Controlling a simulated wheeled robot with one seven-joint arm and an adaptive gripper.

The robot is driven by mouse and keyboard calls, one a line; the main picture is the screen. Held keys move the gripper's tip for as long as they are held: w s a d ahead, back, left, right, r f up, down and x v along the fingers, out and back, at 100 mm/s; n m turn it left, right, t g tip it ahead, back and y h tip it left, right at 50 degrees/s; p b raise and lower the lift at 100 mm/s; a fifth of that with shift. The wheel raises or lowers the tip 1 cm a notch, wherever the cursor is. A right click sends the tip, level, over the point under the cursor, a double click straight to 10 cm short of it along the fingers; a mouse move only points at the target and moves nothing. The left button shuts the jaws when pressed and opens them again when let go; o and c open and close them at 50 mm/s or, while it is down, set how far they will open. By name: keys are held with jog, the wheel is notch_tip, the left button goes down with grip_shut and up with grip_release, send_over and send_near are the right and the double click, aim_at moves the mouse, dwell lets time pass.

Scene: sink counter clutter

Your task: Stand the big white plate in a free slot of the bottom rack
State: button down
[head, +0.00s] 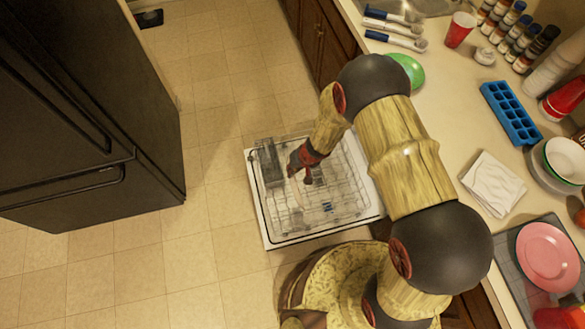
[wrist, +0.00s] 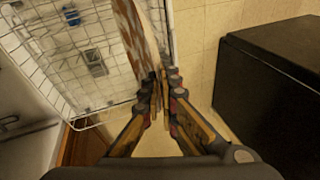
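My gripper (head: 303,165) reaches down over the open dishwasher's bottom rack (head: 345,205). In the wrist view its fingers (wrist: 162,88) are close together on a thin plate (wrist: 136,36), seen nearly edge-on. The plate's visible face looks brown and white, and I cannot tell whether that is pattern or reflection. It stands steeply at the side of the wire rack (wrist: 105,30), and whether its lower edge is in a slot is hidden. In the head view the plate is hard to make out among the wires.
A grey basket (head: 270,163) sits at the rack's left end. Small blue pieces (wrist: 95,60) show in the rack. The black fridge (head: 90,110) stands to the left across open floor. The counter at right holds a folded cloth (head: 492,184), a blue tray (head: 511,111) and a pink plate (head: 547,256).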

jog(key=shift+w+b, duration=0.15)
jog(key=shift+b, duration=0.35)
notch_tip(320, 180, down, 15)
jog(key=b, duration=1.7)
jog(key=shift+f, duration=0.25)
dwell(0.5)
jog(key=c, duration=2.5)
grip_release()
jog(key=shift+c, duration=0.2)
jog(key=o, duration=0.6)
jog(key=shift+d, duration=0.1)
jog(key=v, duration=1.2)
jog(key=shift+d+f, duration=0.1)
jog(key=shift+d, duration=0.05)
